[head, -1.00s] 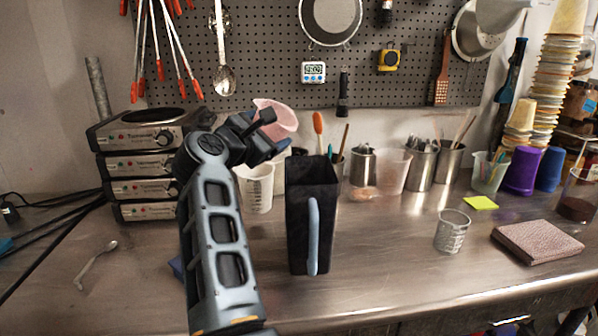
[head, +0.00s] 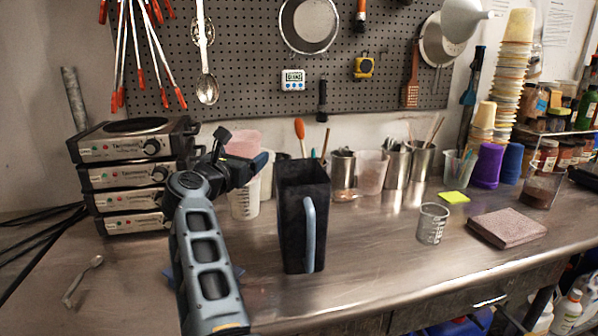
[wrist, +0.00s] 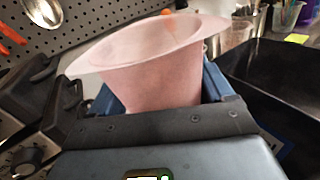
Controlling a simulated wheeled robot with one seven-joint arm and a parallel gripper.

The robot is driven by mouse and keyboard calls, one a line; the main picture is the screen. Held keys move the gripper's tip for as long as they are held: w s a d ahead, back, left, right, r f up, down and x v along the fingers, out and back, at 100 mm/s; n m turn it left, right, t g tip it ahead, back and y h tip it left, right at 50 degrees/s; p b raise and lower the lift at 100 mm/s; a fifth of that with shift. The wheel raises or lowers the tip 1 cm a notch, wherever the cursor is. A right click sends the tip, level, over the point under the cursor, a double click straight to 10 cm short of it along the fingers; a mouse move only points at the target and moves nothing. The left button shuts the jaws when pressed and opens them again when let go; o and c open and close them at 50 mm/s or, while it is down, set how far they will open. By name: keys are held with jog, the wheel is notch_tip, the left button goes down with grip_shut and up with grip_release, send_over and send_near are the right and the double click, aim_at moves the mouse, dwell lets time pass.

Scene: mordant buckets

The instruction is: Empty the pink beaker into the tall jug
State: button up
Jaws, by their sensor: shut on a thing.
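The pink beaker (wrist: 155,65) is a translucent cup with a wide flared rim. My gripper (head: 252,165) is shut on it, with a blue finger on each side in the wrist view. The beaker (head: 243,143) is close to upright in the head view, held above the bench to the left of the tall jug. The tall jug (head: 292,215) is black and square-sided, with a pale blue handle facing front. It stands upright on the bench, and its dark wall (wrist: 280,75) shows at the right of the wrist view. What the beaker and the jug hold is hidden.
Stacked hot plates (head: 125,175) stand at left. A white measuring cup (head: 243,203) is behind my gripper. Metal canisters and a clear cup (head: 371,173) line the wall. A small glass beaker (head: 432,224) and a brown pad (head: 507,228) are to the right. The front bench is mostly clear.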

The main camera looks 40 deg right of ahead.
dwell(0.3)
notch_tip(320, 180, up, 6)
jog(key=p, duration=0.3)
jog(key=shift+a, duration=0.1)
